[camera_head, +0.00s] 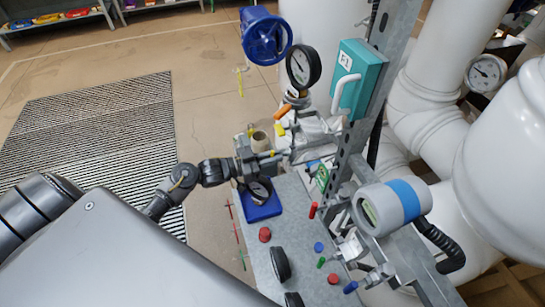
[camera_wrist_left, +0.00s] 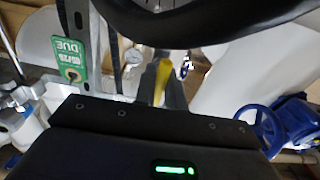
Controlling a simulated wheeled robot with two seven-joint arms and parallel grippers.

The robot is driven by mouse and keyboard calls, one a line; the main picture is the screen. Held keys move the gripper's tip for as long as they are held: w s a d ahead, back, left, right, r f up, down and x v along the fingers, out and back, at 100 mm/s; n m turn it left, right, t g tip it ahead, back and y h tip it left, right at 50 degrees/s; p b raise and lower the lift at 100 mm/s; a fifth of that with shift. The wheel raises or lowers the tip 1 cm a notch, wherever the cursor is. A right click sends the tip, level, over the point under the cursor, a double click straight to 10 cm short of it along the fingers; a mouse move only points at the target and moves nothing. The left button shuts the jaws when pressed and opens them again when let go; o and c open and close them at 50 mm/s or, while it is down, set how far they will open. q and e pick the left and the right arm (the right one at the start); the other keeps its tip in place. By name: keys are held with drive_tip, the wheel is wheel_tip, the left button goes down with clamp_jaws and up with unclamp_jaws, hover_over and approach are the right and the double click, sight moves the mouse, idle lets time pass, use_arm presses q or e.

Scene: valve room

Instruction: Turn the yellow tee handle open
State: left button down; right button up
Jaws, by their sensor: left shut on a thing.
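The yellow tee handle shows in the left wrist view (camera_wrist_left: 162,78) as a narrow yellow bar, seen nearly end-on between my fingers. My left gripper (camera_head: 278,155) reaches in from the left in the head view, over the far end of the grey bench, and is shut on the handle. In the head view the fingers and nearby fittings partly hide the handle, so its angle is hard to tell. My right gripper is in neither view.
A pressure gauge (camera_head: 303,66), a blue handwheel (camera_head: 266,38) and a teal box (camera_head: 357,78) stand beyond my gripper. A steel upright (camera_head: 361,135) and white pipes (camera_head: 425,100) crowd the right. The grey bench (camera_head: 300,225) holds small coloured parts.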

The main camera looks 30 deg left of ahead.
use_arm(q)
drive_tip(key=shift+r, duration=0.1)
drive_tip(key=n+p, duration=0.3)
drive_tip(key=shift+r, duration=0.2)
drive_tip(key=n+p, duration=0.2)
drive_tip(key=n, duration=0.1)
drive_tip(key=shift+p, duration=0.3)
drive_tip(key=c, duration=2)
unclamp_jaws()
drive_tip(key=shift+f+n+p, duration=0.1)
drive_tip(key=shift+n+p, duration=0.75)
drive_tip(key=shift+n, duration=0.35)
drive_tip(key=shift+c, duration=0.2)
drive_tip(key=shift+o, duration=1)
drive_tip(key=shift+f+n+p, duration=0.15)
drive_tip(key=shift+n+p, duration=0.6)
drive_tip(key=shift+n, duration=0.35)
drive_tip(key=shift+o, duration=0.5)
drive_tip(key=shift+s+n, duration=0.1)
drive_tip(key=shift+n, duration=0.2)
drive_tip(key=shift+d+f, duration=0.1)
drive_tip(key=o, duration=0.9)
drive_tip(key=shift+o, duration=0.2)
